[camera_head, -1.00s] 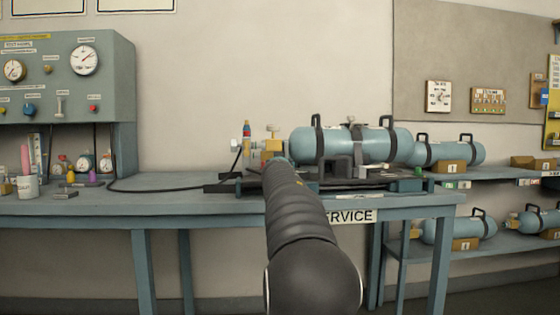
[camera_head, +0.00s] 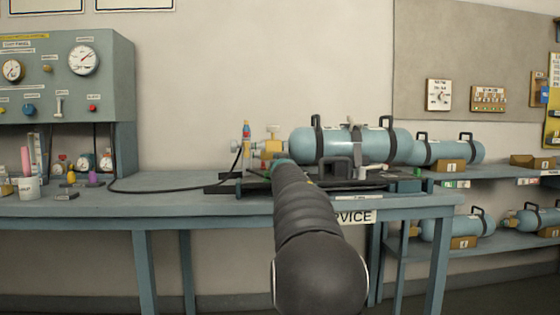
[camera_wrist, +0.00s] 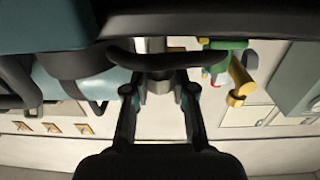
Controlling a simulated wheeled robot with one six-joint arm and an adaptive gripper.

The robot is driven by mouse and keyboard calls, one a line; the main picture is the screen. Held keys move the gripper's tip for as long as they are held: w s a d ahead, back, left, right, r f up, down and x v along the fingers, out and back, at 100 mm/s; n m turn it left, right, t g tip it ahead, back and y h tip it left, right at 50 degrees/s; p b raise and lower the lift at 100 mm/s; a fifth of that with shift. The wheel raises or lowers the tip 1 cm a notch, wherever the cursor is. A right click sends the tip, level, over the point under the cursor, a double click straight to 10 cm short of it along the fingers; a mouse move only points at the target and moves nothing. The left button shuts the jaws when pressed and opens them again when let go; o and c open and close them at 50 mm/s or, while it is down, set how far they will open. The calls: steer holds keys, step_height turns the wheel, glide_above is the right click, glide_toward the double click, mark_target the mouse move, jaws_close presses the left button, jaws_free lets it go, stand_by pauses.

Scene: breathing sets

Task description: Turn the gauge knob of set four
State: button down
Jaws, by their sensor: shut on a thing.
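A breathing set with a light blue cylinder (camera_head: 355,145) lies on a dark cradle on the service bench in the head view. Its brass valve block (camera_head: 271,147) is at the left end. I cannot read a set number on it. In the head view my arm reaches to the front of this set, and its own links hide most of the gripper. In the wrist view my gripper (camera_wrist: 158,91) has its two fingers on either side of a small grey knob-like piece (camera_wrist: 156,84) and is shut on it. A dark curved bar (camera_wrist: 160,60) crosses just beyond. The knob's markings are not visible.
A grey gauge panel (camera_head: 100,75) stands on the bench at the left. A black hose (camera_head: 150,190) runs along the bench top. Shelves at the right hold more cylinders, with blocks numbered 1 (camera_head: 450,166) and 4 (camera_head: 463,242). The bench's middle-left is mostly clear.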

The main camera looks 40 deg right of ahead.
steer(key=shift+d+r+n+t+y+p, duration=0.15)
steer(key=shift+n+t+y+p, duration=0.35)
steer(key=shift+p, duration=0.75)
steer(key=shift+a+r+n+t+y+p, duration=0.15)
steer(key=shift+n+y+p, duration=0.25)
steer(key=shift+y+p, duration=0.55)
steer(key=shift+f+n+t+y+p, duration=0.25)
steer(key=shift+n+t+y+p, duration=0.3)
steer(key=shift+n+y, duration=0.35)
steer(key=c, duration=0.9)
jaws_free()
steer(key=shift+c, duration=0.2)
steer(key=v, duration=1.2)
